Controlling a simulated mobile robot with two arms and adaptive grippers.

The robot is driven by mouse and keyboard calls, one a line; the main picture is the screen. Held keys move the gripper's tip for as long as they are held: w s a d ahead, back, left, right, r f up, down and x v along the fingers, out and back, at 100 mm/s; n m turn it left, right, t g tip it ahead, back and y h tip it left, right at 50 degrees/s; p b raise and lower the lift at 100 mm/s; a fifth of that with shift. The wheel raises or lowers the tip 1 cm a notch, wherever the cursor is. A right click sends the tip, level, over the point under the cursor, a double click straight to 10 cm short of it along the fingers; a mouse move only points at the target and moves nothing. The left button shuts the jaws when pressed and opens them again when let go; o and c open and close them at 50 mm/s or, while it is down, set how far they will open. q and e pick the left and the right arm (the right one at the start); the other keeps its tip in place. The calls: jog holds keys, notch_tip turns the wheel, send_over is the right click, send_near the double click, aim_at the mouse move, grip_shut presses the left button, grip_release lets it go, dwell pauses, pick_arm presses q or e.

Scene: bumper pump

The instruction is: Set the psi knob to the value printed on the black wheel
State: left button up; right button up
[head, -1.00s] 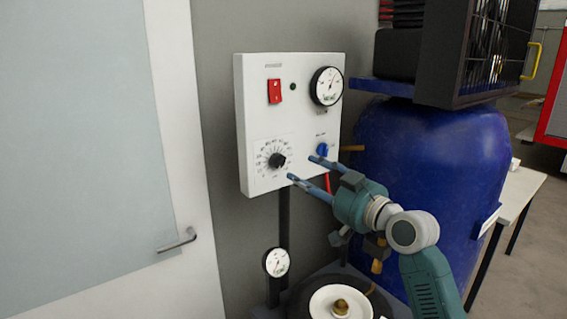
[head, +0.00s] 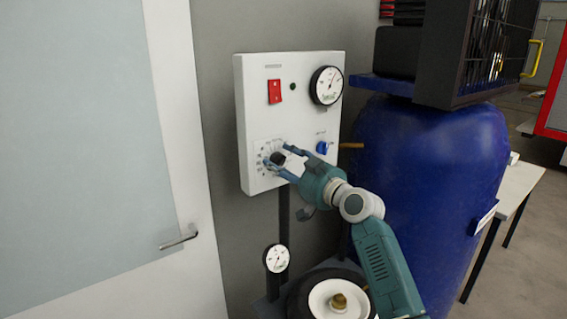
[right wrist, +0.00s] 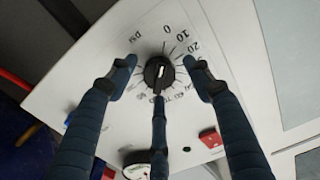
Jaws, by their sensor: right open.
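The black psi knob (head: 278,159) sits on the lower left of a white wall panel (head: 252,110). In the right wrist view the knob (right wrist: 159,74) has a pale mark, and a printed scale with 0, 10 and 20 lies around it. My right gripper (head: 275,154) is open with its fingertips around the knob; in the wrist view its fingers stand apart from the knob's sides, and a third finger is below it. The black wheel (head: 297,296) with a white hub is at the bottom; no value on it is readable. My left gripper is not in view.
The panel also carries a red switch (head: 274,91), a round gauge (head: 326,85) and a blue knob (head: 322,148). A second gauge (head: 277,258) stands below. A blue tank (head: 430,170) is right of the panel, a door (head: 95,150) left.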

jog(key=c, duration=1.1)
jog(key=shift+c, duration=0.2)
